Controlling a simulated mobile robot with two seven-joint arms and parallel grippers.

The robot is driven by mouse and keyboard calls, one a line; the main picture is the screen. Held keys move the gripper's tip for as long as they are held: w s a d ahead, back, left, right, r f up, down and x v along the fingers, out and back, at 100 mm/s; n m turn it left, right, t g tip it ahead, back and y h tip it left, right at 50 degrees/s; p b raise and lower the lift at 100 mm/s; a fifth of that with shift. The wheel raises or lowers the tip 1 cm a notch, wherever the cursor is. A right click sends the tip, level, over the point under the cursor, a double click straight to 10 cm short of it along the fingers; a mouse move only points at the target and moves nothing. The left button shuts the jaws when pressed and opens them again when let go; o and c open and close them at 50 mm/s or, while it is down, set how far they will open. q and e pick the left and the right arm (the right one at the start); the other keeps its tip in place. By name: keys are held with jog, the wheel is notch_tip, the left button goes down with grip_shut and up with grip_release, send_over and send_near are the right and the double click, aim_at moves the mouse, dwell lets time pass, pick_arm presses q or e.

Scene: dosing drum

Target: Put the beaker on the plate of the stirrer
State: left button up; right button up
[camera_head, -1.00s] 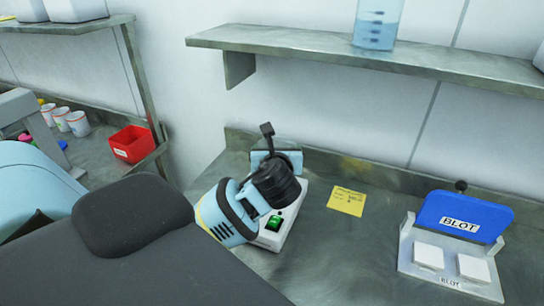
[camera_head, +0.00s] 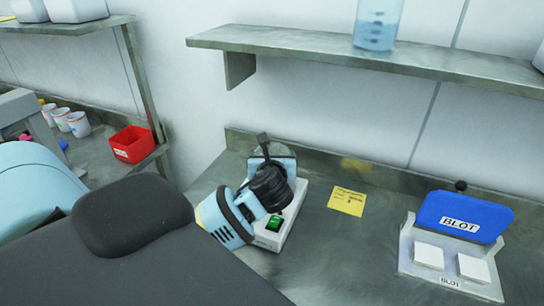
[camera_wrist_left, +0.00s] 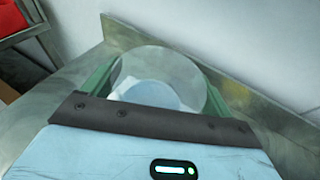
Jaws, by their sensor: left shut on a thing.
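My left gripper (camera_head: 270,160) is over the back of the stirrer, seen from behind its wrist. In the left wrist view its green fingers (camera_wrist_left: 158,88) are shut on a clear round beaker (camera_wrist_left: 190,72), one finger on each side. A pale blue-white round patch shows in or through the beaker. The stirrer (camera_head: 290,222) is a white box with a green switch on the bench. My gripper hides most of its plate, and I cannot tell whether the beaker touches it. My right gripper is not in view.
A container of blue liquid (camera_head: 377,25) stands on the steel shelf (camera_head: 300,42) above. A yellow note (camera_head: 347,201) lies right of the stirrer. A blue BLOT holder (camera_head: 462,216) with white pads stands further right. A red bin (camera_head: 132,144) and several white cups are left.

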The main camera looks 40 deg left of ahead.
pick_arm(q)
jog(key=o, duration=1.9)
jog(key=shift+f, duration=0.1)
jog(key=v, duration=1.2)
